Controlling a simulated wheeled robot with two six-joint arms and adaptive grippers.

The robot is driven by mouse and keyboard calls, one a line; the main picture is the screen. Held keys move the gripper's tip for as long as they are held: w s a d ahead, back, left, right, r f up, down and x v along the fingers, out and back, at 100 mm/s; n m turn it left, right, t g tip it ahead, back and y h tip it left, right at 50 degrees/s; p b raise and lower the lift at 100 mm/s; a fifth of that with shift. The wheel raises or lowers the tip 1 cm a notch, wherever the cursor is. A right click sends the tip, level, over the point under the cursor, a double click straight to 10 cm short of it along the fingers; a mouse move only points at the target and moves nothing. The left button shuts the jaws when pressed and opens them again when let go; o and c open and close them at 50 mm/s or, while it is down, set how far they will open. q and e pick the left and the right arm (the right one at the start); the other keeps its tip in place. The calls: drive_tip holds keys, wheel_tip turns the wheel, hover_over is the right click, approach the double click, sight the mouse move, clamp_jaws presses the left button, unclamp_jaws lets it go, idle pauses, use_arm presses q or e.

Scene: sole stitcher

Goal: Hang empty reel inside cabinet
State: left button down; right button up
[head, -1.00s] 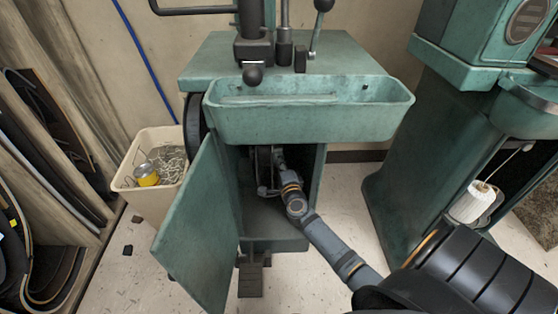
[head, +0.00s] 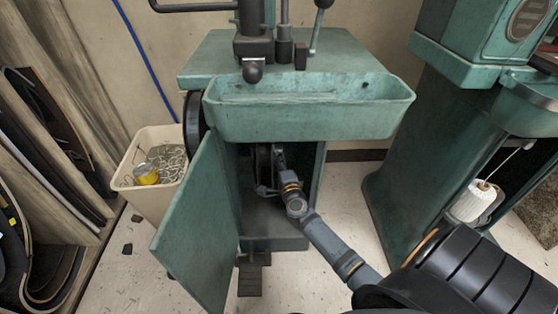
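The green cabinet stands in the middle of the head view with its door (head: 193,228) swung open to the left. My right arm reaches from the lower right into the dark opening. My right gripper (head: 268,178) is inside, beside a dark round reel (head: 262,163) at the upper left of the interior. The reel is partly hidden by shadow and the gripper. I cannot tell whether the fingers are closed on it, or whether it hangs on anything. My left gripper is not in view.
A green trough (head: 310,118) juts out above the opening. A beige bin (head: 150,195) with scrap and a yellow can (head: 146,174) stands at the left. Another green machine with a white thread spool (head: 473,203) stands at the right. A pedal (head: 250,275) sits below the cabinet.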

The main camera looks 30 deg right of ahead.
drive_tip(key=shift+o, duration=1.4)
drive_tip(key=shift+s+f, duration=0.1)
drive_tip(key=v, duration=1.2)
